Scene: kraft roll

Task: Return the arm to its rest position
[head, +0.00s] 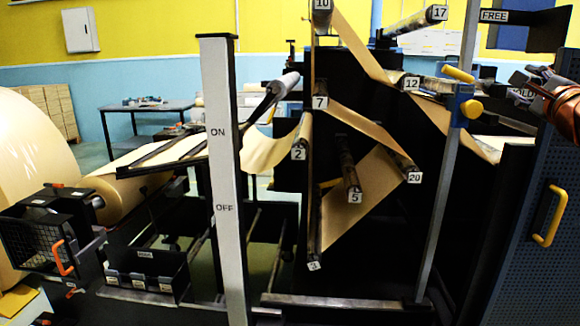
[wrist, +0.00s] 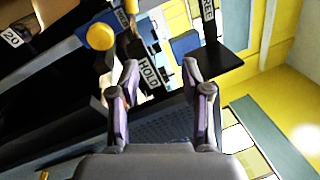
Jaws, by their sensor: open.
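My gripper (wrist: 168,82) shows in the wrist view with its two grey-purple fingers spread apart. Nothing is between the fingers. Beyond them are a HOLD label (wrist: 149,74) and a dark FREE plate (wrist: 217,58), and no contact with either is visible. In the head view, a reddish-brown and dark jointed form (head: 562,105) stands at the right edge in front of the HOLD label. I cannot tell for sure whether it is part of my arm.
A web of brown paper (head: 360,200) runs over numbered rollers. A white ON/OFF post (head: 220,180) stands left of them. A large paper roll (head: 35,170) is at far left. A blue perforated panel (head: 535,270) with a yellow handle (head: 551,216) is at right.

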